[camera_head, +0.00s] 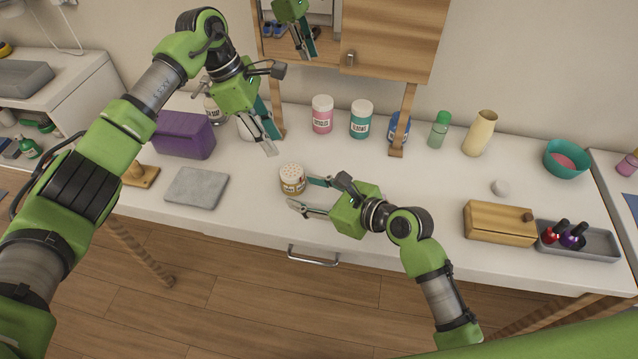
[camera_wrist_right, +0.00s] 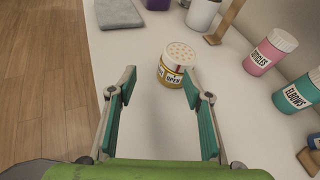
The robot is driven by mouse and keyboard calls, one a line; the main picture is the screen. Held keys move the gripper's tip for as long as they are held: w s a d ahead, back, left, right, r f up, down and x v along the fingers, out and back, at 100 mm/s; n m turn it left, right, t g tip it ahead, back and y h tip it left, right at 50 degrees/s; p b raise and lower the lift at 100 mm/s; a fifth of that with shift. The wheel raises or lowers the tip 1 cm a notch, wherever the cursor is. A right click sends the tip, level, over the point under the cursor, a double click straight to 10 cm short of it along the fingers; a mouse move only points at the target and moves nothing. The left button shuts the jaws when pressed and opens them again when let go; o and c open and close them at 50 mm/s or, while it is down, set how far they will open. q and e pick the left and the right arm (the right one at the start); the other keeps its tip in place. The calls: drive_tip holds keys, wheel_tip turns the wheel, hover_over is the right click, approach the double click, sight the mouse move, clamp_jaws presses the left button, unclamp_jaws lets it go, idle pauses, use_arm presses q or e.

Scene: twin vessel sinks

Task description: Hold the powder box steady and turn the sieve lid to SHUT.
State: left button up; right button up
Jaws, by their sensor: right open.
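The powder box (camera_head: 292,187) is a small amber jar with a label, standing upright on the white counter. Its pale sieve lid (camera_head: 291,170) has several holes. In the right wrist view the box (camera_wrist_right: 170,74) shows a label that seems to read OPEN, below the lid (camera_wrist_right: 180,54). My right gripper (camera_head: 300,193) is open and low over the counter, its fingers pointing at the box from the right. My left gripper (camera_head: 275,145) looks open and empty, above and behind the box.
A grey slab (camera_head: 197,188) and purple box (camera_head: 184,135) lie left. Pink (camera_head: 322,115) and teal (camera_head: 361,119) jars stand behind, near wooden cabinet supports (camera_head: 403,125). A wooden box (camera_head: 499,223) and grey tray (camera_head: 603,246) are right. The counter's middle is clear.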

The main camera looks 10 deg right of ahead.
sight(281, 172)
drive_tip(key=shift+w+d+r+m, duration=0.3)
drive_tip(key=shift+d+m, duration=0.1)
drive_tip(key=shift+d, duration=0.15)
drive_tip(key=shift+w+d+r+m, duration=0.15)
drive_tip(key=shift+w+d+m, duration=0.1)
drive_tip(key=shift+d+m, duration=0.25)
drive_tip(key=shift+w+t, duration=0.25)
drive_tip(key=shift+t, duration=0.05)
drive_tip(key=x, duration=1.3)
drive_tip(key=shift+w+f, duration=0.1)
drive_tip(key=shift+f, duration=0.2)
clamp_jaws()
